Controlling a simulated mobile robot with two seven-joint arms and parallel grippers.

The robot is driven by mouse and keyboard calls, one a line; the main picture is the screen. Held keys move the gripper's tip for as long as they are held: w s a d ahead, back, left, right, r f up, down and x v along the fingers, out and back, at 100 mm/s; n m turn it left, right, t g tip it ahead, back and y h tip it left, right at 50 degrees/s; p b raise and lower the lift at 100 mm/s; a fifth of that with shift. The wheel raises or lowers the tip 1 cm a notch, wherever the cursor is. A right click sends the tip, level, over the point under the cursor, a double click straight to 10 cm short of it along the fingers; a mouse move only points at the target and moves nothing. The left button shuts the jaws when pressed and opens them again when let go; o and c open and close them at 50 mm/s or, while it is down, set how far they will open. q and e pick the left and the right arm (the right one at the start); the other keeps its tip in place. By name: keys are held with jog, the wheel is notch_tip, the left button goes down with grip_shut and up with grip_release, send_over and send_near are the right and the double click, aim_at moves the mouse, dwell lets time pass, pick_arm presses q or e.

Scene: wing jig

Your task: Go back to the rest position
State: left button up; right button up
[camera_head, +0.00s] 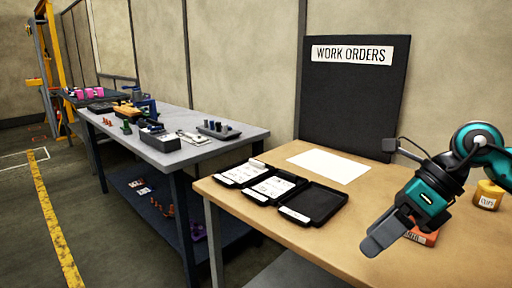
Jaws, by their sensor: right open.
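My right gripper (385,236) comes in from the right on a teal and black arm. It hangs over the wooden table (340,232), in front of a small orange-red box (424,238) that it partly hides. The gripper is open, and I see nothing held in it. My left gripper is not in view.
Black trays (322,203) with white cards and a white sheet (329,165) lie on the wooden table. A WORK ORDERS board (354,100) stands behind. A yellow cup (488,195) is at the right. A grey bench (240,143) holds tools; open floor lies left.

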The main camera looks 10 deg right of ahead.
jog(key=w+a+f+m+t+y+p, duration=0.1)
jog(key=w+a+m+t+y+p, duration=0.1)
jog(key=a+m+t+y, duration=0.85)
notch_tip(320, 180, down, 15)
jog(key=d+m+t+h+p, duration=0.1)
jog(key=m+t+h, duration=0.4)
jog(key=m+h, duration=1.25)
jog(key=s+d+f+m+g+y, duration=0.1)
jog(key=s+f+m+g, duration=0.5)
jog(key=s+f+m, duration=0.6)
notch_tip(320, 180, down, 2)
jog(key=shift+s+d+f+m+y+p, duration=0.15)
jog(key=shift+d+m+y+p, duration=0.2)
jog(key=shift+m, duration=0.75)
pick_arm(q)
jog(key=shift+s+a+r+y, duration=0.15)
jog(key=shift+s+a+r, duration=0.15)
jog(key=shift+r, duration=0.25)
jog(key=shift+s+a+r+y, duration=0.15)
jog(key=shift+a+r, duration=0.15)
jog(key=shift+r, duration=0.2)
pick_arm(e)
jog(key=shift+c, duration=0.3)
